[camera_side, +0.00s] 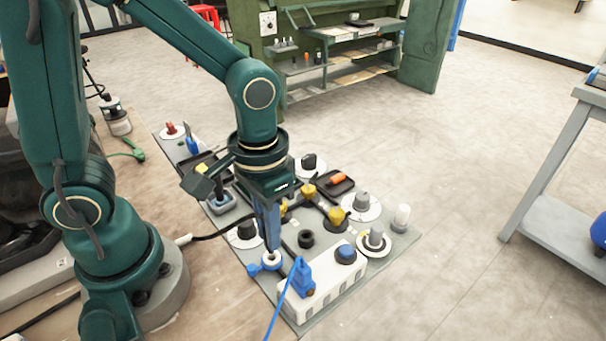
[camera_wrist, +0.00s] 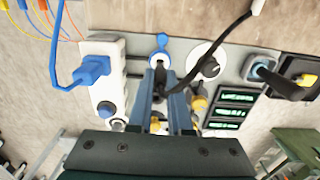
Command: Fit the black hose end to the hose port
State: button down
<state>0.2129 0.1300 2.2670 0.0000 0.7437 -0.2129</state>
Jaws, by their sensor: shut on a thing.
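My gripper (camera_side: 271,246) points down over the front left of the grey board, its blue fingers closed. In the wrist view the fingers (camera_wrist: 164,84) are shut on the black hose end (camera_wrist: 161,76), a small dark piece between them. The black hose (camera_wrist: 228,37) curves away to the upper right there. It also shows in the side view (camera_side: 215,235), left of the fingers. A blue and white round fitting (camera_side: 266,264), which looks like the hose port, lies just below the fingertips; it also shows in the wrist view (camera_wrist: 159,44). Whether the hose end touches it is unclear.
A white power strip (camera_side: 325,285) with a blue plug (camera_side: 302,277) and cable stands right of the fingers. Black trays lie farther back. The floor right of the board is clear.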

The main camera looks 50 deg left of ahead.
jog(key=shift+f, duration=1.3)
dwell(0.9)
jog(key=c, duration=0.8)
grip_release()
jog(key=shift+o, duration=0.2)
jog(key=shift+r, duration=0.1)
notch_tip(320, 180, up, 5)
jog(key=shift+w, duration=0.1)
jog(key=s+a+r+t, duration=0.3)
jog(key=a+r+t, duration=0.1)
jog(key=r, duration=0.3)
jog(key=shift+r+t, duration=0.2)
jog(key=shift+t, duration=0.6)
